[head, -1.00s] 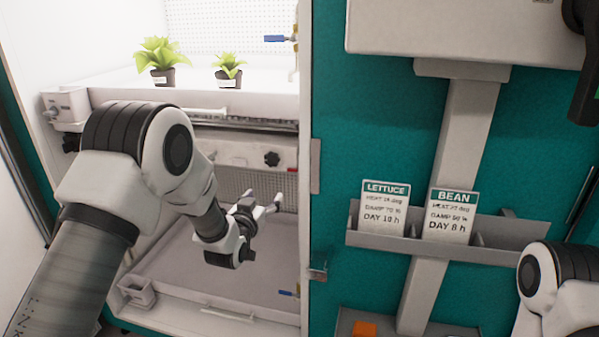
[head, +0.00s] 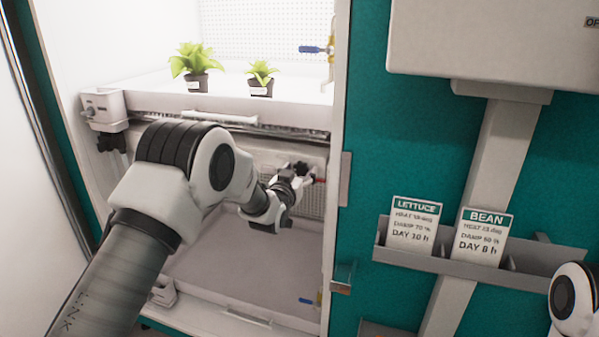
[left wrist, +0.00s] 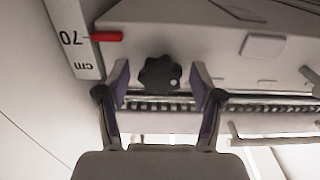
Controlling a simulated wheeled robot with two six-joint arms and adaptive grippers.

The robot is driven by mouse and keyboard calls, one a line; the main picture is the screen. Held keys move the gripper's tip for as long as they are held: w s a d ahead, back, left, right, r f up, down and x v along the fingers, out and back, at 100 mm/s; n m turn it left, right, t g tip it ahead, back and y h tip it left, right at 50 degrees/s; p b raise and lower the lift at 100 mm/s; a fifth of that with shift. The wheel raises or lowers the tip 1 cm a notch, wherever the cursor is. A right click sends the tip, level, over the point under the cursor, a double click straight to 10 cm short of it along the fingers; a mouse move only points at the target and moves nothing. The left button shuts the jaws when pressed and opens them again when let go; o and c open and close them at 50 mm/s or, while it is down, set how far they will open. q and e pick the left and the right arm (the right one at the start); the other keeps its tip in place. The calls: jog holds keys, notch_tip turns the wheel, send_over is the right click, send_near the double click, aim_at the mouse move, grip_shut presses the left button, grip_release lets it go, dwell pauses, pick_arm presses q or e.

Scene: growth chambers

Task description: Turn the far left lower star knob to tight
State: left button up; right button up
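A black star knob (head: 301,166) sits on the pale rail under the growing shelf, inside the chamber. It also shows in the left wrist view (left wrist: 160,74), dark and lobed, with a small light dot. My left gripper (head: 294,178) is at this knob in the head view. In the left wrist view the fingers (left wrist: 160,86) are spread, one on each side of the knob, with a gap to both. Another dark knob (head: 111,142) shows under the shelf's left corner bracket. My right gripper is out of view.
Two potted plants (head: 197,82) stand on the upper shelf (head: 150,90). An empty lower tray (head: 240,258) lies below my arm. A red pointer (left wrist: 106,37) sits by a cm scale (left wrist: 72,40). The teal panel with label cards (head: 413,222) is right of the chamber.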

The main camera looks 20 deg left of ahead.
pick_arm(q)
jog(key=c, duration=0.8)
jog(key=shift+m, duration=0.3)
jog(key=m+b, duration=0.2)
jog(key=m, duration=0.1)
jog(key=shift+a+f+b, duration=0.1)
jog(key=shift+f+b, duration=0.05)
jog(key=shift+b, duration=0.15)
jog(key=m+b, duration=0.2)
jog(key=m, duration=0.2)
jog(key=shift+m, duration=0.4)
jog(key=m+b, duration=0.2)
jog(key=m, duration=0.3)
jog(key=shift+r+m+b, duration=0.15)
jog(key=shift+m+b, duration=0.25)
jog(key=shift+m, duration=0.7)
jog(key=shift+r+m+b, duration=0.1)
jog(key=shift+m+b, duration=0.3)
jog(key=shift+m, duration=0.7)
